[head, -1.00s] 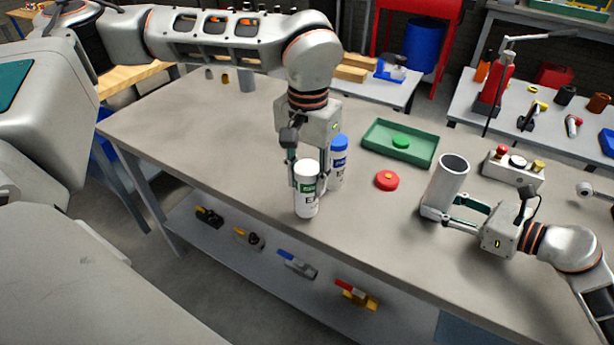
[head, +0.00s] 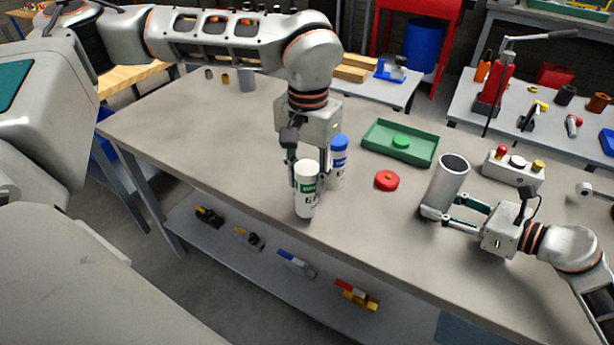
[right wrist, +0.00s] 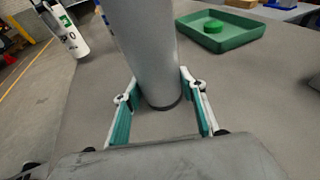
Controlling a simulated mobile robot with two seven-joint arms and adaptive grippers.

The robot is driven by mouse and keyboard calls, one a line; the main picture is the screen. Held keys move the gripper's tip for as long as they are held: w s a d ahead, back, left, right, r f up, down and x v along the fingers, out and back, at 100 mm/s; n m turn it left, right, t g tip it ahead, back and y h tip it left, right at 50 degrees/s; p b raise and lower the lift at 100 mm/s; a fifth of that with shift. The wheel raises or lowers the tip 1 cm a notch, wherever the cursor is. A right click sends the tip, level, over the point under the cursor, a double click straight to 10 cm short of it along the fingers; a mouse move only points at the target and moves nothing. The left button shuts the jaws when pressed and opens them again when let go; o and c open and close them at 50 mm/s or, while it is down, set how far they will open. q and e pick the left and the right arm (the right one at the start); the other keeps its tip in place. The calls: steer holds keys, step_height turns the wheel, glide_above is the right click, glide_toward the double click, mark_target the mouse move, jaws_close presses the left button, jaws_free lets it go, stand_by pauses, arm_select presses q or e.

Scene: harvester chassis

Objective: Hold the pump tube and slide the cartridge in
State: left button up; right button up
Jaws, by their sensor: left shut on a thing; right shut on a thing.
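The pump tube (head: 449,183) is a grey open-topped cylinder standing upright on the bench at the right. My right gripper (head: 436,212) is shut on it low down, one finger on each side; the right wrist view shows the tube (right wrist: 145,50) between the gripper's fingers (right wrist: 158,100). A white cartridge (head: 306,192) with a green label is near the front edge, left of the tube. My left gripper (head: 308,185) is shut on it from above. The cartridge also shows in the right wrist view (right wrist: 68,32). Whether its base touches the bench is unclear.
A white bottle with a blue cap (head: 339,160) stands close behind the cartridge. A red disc (head: 387,181) lies between cartridge and tube. A green tray (head: 378,147) with a green disc lies behind, and a box with buttons (head: 513,168) stands behind right.

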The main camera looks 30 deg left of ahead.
arm_select(q)
steer(key=shift+w, duration=0.1)
steer(key=w+d+r+n, duration=0.1)
steer(key=w+d+r, duration=0.25)
steer(key=w, duration=0.25)
step_height(320, 180, up, 14)
steer(key=n, duration=0.4)
glide_above(450, 173)
steer(key=w, duration=0.3)
steer(key=shift+d+f, duration=0.15)
steer(key=shift+f, duration=1.85)
steer(key=shift+f, duration=1.9)
stand_by(1.2)
